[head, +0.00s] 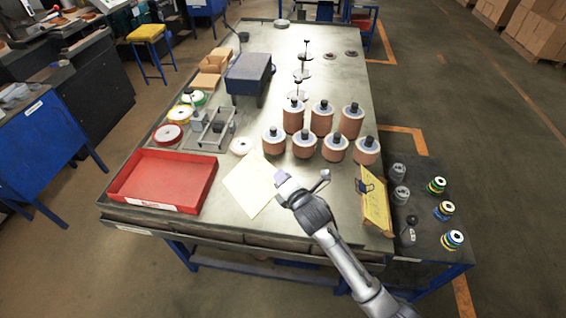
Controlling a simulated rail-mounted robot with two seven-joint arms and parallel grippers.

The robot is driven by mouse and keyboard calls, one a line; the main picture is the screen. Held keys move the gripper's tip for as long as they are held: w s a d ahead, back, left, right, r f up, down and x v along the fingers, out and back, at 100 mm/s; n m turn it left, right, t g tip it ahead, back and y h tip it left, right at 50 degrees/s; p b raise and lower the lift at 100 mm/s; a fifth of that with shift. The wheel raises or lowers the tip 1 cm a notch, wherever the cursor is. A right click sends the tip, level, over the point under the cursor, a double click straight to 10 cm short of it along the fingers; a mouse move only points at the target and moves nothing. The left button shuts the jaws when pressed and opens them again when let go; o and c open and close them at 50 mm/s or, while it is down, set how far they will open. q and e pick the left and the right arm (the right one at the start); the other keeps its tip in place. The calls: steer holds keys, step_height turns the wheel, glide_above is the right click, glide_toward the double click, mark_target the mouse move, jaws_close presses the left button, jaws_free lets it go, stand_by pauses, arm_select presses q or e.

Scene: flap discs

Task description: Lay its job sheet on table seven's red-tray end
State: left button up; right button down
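A pale yellow sheet (246,185) lies flat on the near part of the long grey table (225,213), just right of the red tray (126,190). The tray is shallow, looks empty and bears a white label on its front. My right gripper (281,177) is at the sheet's right edge; whether it touches the sheet, and whether its fingers are open or shut, I cannot tell. A yellow sheet with a dark clip (376,212) lies right of my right arm, near the table's right edge. My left gripper is not in view.
Several copper-coloured cylinders (293,119) stand behind my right gripper. A white disc (242,146), a grey metal fixture (207,131) and a blue box (248,75) are further left and back. A side shelf (428,262) holds small coloured stacks.

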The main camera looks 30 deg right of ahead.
steer(key=shift+w+d+f+m+g+b, duration=0.15)
steer(key=shift+w+d+f+m+b, duration=0.55)
steer(key=shift+f, duration=1.35)
steer(key=shift+w+d+f+m+g+b, duration=0.15)
steer(key=shift+w+d+f+b, duration=0.45)
steer(key=shift+f+b, duration=1.15)
steer(key=shift+w+d+f+m+g+b, duration=0.1)
steer(key=shift+w+d+f+m+b, duration=0.5)
steer(key=shift+f, duration=1.75)
steer(key=shift+w, duration=0.15)
steer(key=c, duration=1.3)
jaws_free()
steer(key=shift+o, duration=0.2)
